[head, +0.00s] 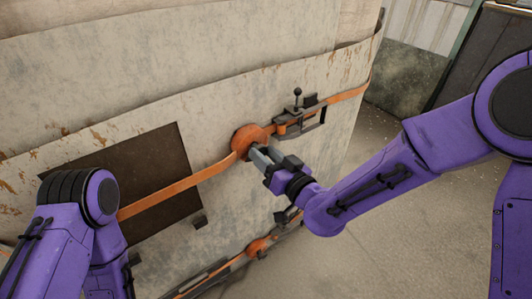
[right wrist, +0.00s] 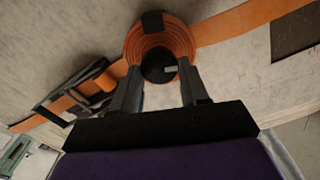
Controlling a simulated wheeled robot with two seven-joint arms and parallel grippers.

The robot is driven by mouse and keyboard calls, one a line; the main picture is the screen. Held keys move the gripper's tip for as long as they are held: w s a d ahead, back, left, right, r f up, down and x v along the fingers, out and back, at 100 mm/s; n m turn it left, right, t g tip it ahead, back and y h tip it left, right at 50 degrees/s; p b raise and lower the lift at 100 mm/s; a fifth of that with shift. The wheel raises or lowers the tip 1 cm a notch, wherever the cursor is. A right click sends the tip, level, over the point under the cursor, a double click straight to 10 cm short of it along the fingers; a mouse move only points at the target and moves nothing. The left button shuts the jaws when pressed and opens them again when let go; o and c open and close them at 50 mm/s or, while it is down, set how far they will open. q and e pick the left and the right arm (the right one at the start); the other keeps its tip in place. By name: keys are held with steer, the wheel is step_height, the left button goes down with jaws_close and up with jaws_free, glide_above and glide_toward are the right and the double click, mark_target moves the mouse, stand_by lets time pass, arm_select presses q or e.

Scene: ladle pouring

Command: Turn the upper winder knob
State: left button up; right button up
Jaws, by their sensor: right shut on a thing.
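The upper winder (head: 250,137) is a round coil of orange strap on the side of a large pale, worn block. It also shows in the right wrist view (right wrist: 160,34), with its dark round knob (right wrist: 157,68) at the centre. My right gripper (head: 257,154) reaches it from the lower right. In the right wrist view the gripper (right wrist: 159,67) has one finger on each side of the knob and is shut on it. In the head view the fingers hide the knob. My left arm shows at the lower left, but its gripper is out of view.
An orange strap (head: 175,189) runs left and right from the winder. A dark ratchet buckle (head: 300,112) with a ball-ended lever sits just right of it. A lower winder (head: 258,247) is on a second strap below. Open floor (head: 400,240) lies to the right.

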steer(key=m+p, duration=0.1)
steer(key=m, duration=0.3)
steer(key=shift+d+m, duration=0.1)
steer(key=shift+m, duration=0.3)
steer(key=m+p, duration=0.1)
steer(key=m, duration=0.2)
steer(key=shift+w+f+m, duration=0.1)
steer(key=shift+m, duration=0.2)
steer(key=m, duration=0.4)
steer(key=shift+f+m+p, duration=0.1)
steer(key=shift+m+p, duration=0.2)
steer(key=shift+p, duration=0.05)
steer(key=shift+f+m+b, duration=0.15)
steer(key=shift+m+b, duration=1)
steer(key=shift+m, duration=3.15)
steer(key=shift+f+m+b, duration=0.1)
steer(key=shift+m+b, duration=1)
steer(key=shift+m, duration=3.2)
